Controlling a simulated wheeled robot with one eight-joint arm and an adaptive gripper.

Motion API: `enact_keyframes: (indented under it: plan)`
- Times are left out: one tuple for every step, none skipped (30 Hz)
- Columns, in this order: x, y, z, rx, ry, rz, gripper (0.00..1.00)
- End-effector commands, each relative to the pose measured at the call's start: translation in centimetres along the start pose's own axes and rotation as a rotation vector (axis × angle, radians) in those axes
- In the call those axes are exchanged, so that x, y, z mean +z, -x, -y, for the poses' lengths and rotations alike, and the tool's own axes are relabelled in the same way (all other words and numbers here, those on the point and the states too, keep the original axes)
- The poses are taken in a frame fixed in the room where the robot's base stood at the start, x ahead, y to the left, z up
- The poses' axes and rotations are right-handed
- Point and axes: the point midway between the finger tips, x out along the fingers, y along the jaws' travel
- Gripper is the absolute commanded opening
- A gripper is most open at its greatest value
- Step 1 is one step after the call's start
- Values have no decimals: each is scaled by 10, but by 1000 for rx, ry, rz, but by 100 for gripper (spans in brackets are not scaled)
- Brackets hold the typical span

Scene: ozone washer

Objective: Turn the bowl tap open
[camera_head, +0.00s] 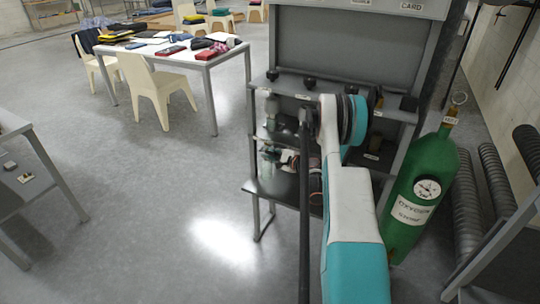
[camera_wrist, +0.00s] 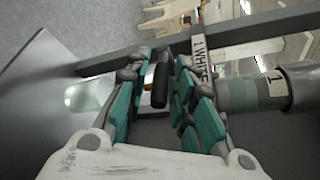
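A small black lever (camera_wrist: 160,84) with a bit of brass beside it, which looks like the tap, shows between my fingers in the wrist view. My gripper (camera_wrist: 158,85) has its two teal-padded fingers apart, one on each side of the lever. The lever is closer to the right finger; I cannot tell whether they touch. A clear glass vessel (camera_wrist: 88,96), perhaps the bowl, lies left of the left finger. In the head view my arm hides most of the tap area, and glassware (camera_head: 267,158) shows at the left of the rack.
The grey rack (camera_head: 365,48) has shelves and a row of black knobs. A grey cylinder (camera_wrist: 268,90) is close to the right finger, and a dark bar crosses behind the fingertips. A green oxygen cylinder (camera_head: 420,190) stands right of the rack.

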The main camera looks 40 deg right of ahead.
Motion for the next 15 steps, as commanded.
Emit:
enact_keyframes:
  plan:
    - [0, 0, 0, 0, 0, 0, 23]
    - [0, 0, 0, 0, 0, 0, 23]
    - [0, 0, 0, 0, 0, 0, 23]
    - [0, 0, 0, 0, 0, 0, 23]
    - [0, 0, 0, 0, 0, 0, 23]
    - [0, 0, 0, 0, 0, 0, 14]
    - [0, 0, 0, 0, 0, 0, 7]
    - [0, 0, 0, 0, 0, 0, 1]
    - [0, 0, 0, 0, 0, 0, 0]
    - [0, 0, 0, 0, 0, 0, 0]
    - [0, 0, 0, 0, 0, 0, 0]
    - [0, 0, 0, 0, 0, 0, 0]
    - [0, 0, 0, 0, 0, 1, 0]
    - [0, 0, 0, -1, -1, 2, 0]
    - [0, 0, -1, -6, -3, 5, 0]
